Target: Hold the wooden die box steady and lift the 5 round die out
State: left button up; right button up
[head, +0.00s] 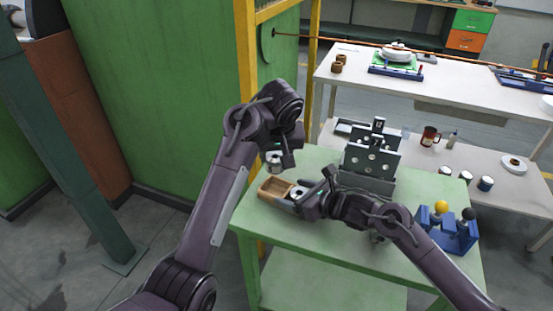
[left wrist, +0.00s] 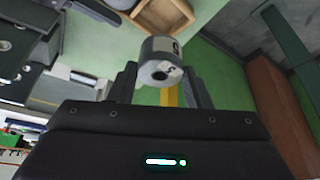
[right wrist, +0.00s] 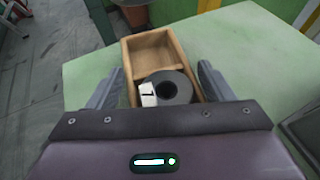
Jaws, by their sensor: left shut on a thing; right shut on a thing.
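The 5 round die (left wrist: 160,62) is a grey metal cylinder with a centre hole and white labels marked 5. My left gripper (head: 283,160) is shut on it and holds it above the box, and the die also shows in the head view (head: 273,161). The wooden die box (head: 273,188) is an open two-compartment tray on the green table. My right gripper (right wrist: 160,82) is shut on the box, one finger along each side of its near end. The box's far compartment is empty in the right wrist view (right wrist: 152,48). Another dark round die (right wrist: 172,88) sits in the near compartment.
The green table (head: 300,240) also bears a grey upright plate stand (head: 370,160) behind my right gripper and a blue holder (head: 455,235) with yellow and black knobs at right. White tables (head: 440,95) stand behind. A yellow post (head: 246,55) rises beside my left arm.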

jog(key=shift+s+f, duration=0.2)
jog(key=shift+f, duration=0.4)
jog(key=o, duration=1)
jog(key=shift+o, duration=0.7)
jog(key=shift+w+r, duration=0.1)
jog(key=shift+w, duration=0.3)
jog(key=v, duration=1.2)
jog(key=shift+w, duration=0.1)
